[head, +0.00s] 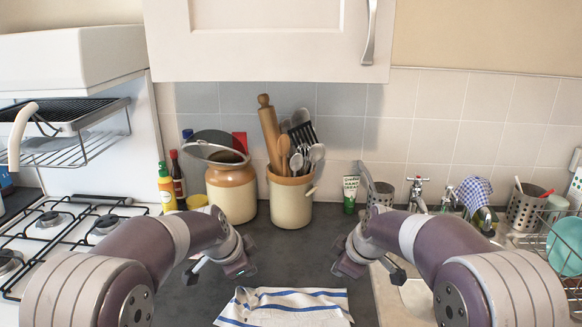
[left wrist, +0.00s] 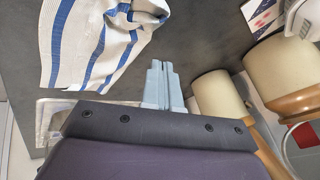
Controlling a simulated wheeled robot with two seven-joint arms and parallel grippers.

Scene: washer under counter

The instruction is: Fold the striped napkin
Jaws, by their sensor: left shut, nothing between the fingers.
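The striped napkin (head: 290,308), white with blue stripes, lies on the dark counter at the bottom middle of the head view. Its upper left corner looks rumpled, and its lower part is cut off by the frame. In the left wrist view the napkin (left wrist: 120,38) shows at the upper left. My left gripper (head: 241,270) is just beyond the napkin's left end, apart from it. In the left wrist view its fingertips (left wrist: 161,64) are together and empty. My right gripper (head: 347,268) hangs near the napkin's far right corner; its fingers are too small to read.
Two stoneware jars, one (head: 231,190) with an open lid and one (head: 290,200) holding utensils, stand behind the napkin. A gas hob (head: 60,235) is at left. A sink (head: 400,290) and a dish rack (head: 565,250) are at right. The counter between the grippers is clear.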

